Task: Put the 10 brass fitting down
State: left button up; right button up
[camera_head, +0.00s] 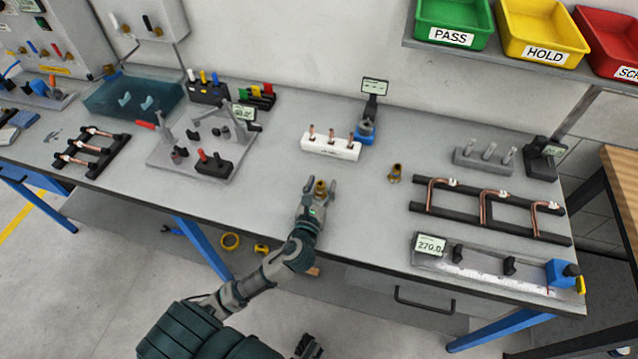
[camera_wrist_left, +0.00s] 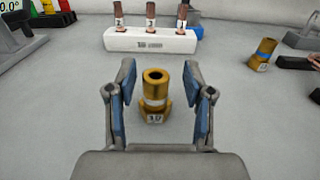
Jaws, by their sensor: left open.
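The brass fitting labelled 10 (camera_wrist_left: 155,92) stands upright on the grey bench top in the left wrist view, between the two spread fingers of my left gripper (camera_wrist_left: 160,105). A gap shows on both sides of it. In the head view the same fitting (camera_head: 320,187) sits between the fingertips of my left gripper (camera_head: 319,190), at the middle of the bench. A second brass fitting (camera_head: 395,173) stands to its right, and it also shows in the left wrist view (camera_wrist_left: 262,54) with a blue band. My right gripper (camera_head: 308,347) seems to show only partly at the bottom edge.
A white block with copper stubs (camera_head: 331,148) stands behind the fitting. A black rack with bent copper tubes (camera_head: 490,208) lies to the right, with a measuring fixture (camera_head: 495,268) in front. A clamp fixture (camera_head: 205,150) is to the left. Bench space around the fittings is clear.

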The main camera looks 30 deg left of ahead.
aim_at(321, 188)
pick_arm(q)
jog(key=v, duration=0.6)
jog(key=s, duration=0.4)
jog(key=shift+s+f, duration=0.1)
jog(key=shift+s, duration=0.3)
jog(key=shift+s+d, duration=0.2)
jog(key=shift+d, duration=0.4)
pick_arm(e)
jog(key=shift+s+d+f, duration=0.15)
jog(key=shift+f, duration=0.15)
pick_arm(q)
jog(key=shift+a, duration=0.25)
